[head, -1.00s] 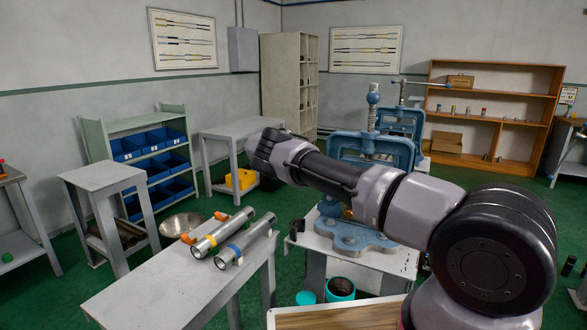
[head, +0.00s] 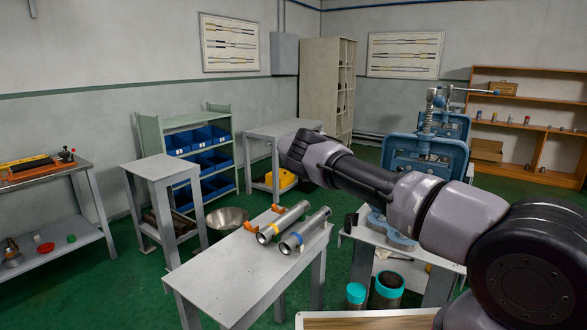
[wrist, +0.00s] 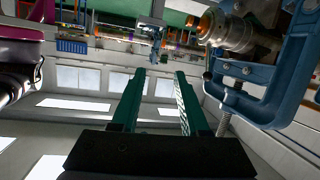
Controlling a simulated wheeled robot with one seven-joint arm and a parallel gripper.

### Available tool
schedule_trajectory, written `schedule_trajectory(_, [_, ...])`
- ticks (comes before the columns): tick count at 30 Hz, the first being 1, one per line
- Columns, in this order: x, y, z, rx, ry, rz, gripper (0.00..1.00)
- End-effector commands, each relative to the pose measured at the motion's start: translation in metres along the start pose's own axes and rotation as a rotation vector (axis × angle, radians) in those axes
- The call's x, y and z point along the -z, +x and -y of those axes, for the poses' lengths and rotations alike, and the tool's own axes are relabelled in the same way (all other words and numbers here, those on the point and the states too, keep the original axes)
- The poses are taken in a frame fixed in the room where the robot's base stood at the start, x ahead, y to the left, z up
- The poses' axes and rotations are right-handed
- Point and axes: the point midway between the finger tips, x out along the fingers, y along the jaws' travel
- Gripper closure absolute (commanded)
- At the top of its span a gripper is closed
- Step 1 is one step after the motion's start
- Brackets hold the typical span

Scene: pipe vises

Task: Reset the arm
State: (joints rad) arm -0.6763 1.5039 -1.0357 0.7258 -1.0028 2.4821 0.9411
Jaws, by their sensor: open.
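The fingers are hidden in that view. In the wrist view my gripper (wrist: 160,76) shows two separated teal fingers with nothing between them. A blue pipe vise (head: 428,155) stands on a grey bench, partly behind my arm. A blue vise frame (wrist: 290,92) fills the right of the wrist view, beside the fingers and apart from them. A metal pipe piece (wrist: 236,33) with an orange end shows within or against that frame; I cannot tell which.
A grey table (head: 238,275) holds a yellow-banded pipe (head: 286,220) and a blue-banded pipe (head: 308,230). A second vise (head: 447,123) is behind the first. Green floor is open at left.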

Motion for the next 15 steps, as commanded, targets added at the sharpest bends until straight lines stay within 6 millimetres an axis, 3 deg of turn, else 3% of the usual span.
schedule_trajectory(10, [0.042, 0.017, 0.009, -0.051, -0.081, 0.097, 0.55])
schedule_trajectory(15, [0.073, 0.032, 0.013, -0.079, -0.153, 0.184, 0.55])
